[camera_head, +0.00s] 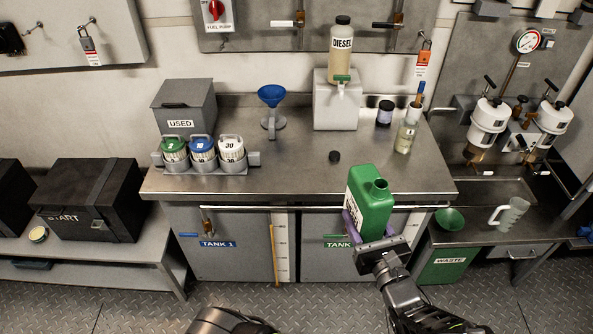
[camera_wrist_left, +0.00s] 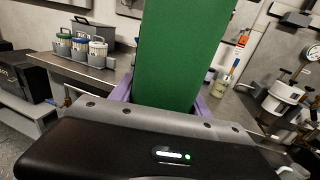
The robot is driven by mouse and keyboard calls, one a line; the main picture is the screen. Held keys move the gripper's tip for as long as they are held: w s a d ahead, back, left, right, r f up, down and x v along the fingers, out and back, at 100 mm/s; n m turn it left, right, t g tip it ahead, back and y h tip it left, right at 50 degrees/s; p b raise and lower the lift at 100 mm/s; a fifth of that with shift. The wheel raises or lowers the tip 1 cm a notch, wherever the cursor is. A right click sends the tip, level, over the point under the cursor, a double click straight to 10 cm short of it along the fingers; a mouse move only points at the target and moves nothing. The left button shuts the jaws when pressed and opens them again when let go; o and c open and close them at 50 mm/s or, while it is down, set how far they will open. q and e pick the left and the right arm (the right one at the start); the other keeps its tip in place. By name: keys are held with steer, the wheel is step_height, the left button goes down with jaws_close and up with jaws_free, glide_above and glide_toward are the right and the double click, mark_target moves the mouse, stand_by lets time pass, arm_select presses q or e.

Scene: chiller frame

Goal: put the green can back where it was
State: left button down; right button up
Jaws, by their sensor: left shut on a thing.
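The green can (camera_head: 371,200) is held upright or slightly tilted in front of the bench's front edge, at the right part of the bench. Its spout looks uncapped. My left gripper (camera_head: 367,228) is shut on its lower part, with purple fingers on both sides. In the left wrist view the can (camera_wrist_left: 180,50) fills the upper middle between the purple fingers of my left gripper (camera_wrist_left: 165,98). My right gripper is not in view. A small black cap (camera_head: 334,156) lies on the bench.
The steel bench (camera_head: 300,180) carries a blue funnel (camera_head: 271,97), a diesel bottle (camera_head: 341,55) on a white block, a USED box (camera_head: 184,108) and a rack of three small canisters (camera_head: 203,168). At right stand a green funnel (camera_head: 449,220) and a clear jug (camera_head: 508,213). The bench's front middle is clear.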

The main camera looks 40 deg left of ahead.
arm_select(q)
steer(key=shift+w+f+b, duration=0.25)
steer(key=shift+w+b, duration=0.05)
steer(key=shift+b, duration=0.05)
arm_select(e)
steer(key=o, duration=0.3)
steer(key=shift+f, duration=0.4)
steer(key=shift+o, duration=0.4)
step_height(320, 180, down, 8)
steer(key=b, duration=0.8)
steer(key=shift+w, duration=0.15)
arm_select(q)
steer(key=w+a+f+b, duration=0.2)
steer(key=w+a+b, duration=0.1)
steer(key=w+a, duration=0.3)
steer(key=w+a+f+b, duration=0.3)
steer(key=w+a+b, duration=0.1)
steer(key=w, duration=0.4)
steer(key=w+a+r+g+b, duration=0.1)
steer(key=a+b, duration=0.3)
steer(key=a, duration=0.5)
steer(key=w+a+r+n+g+y+b, duration=0.1)
steer(key=a+r+b, duration=0.3)
steer(key=a, duration=0.6)
steer(key=shift+a+r+n, duration=0.15)
steer(key=shift+r+n, duration=0.15)
steer(key=shift+r, duration=0.05)
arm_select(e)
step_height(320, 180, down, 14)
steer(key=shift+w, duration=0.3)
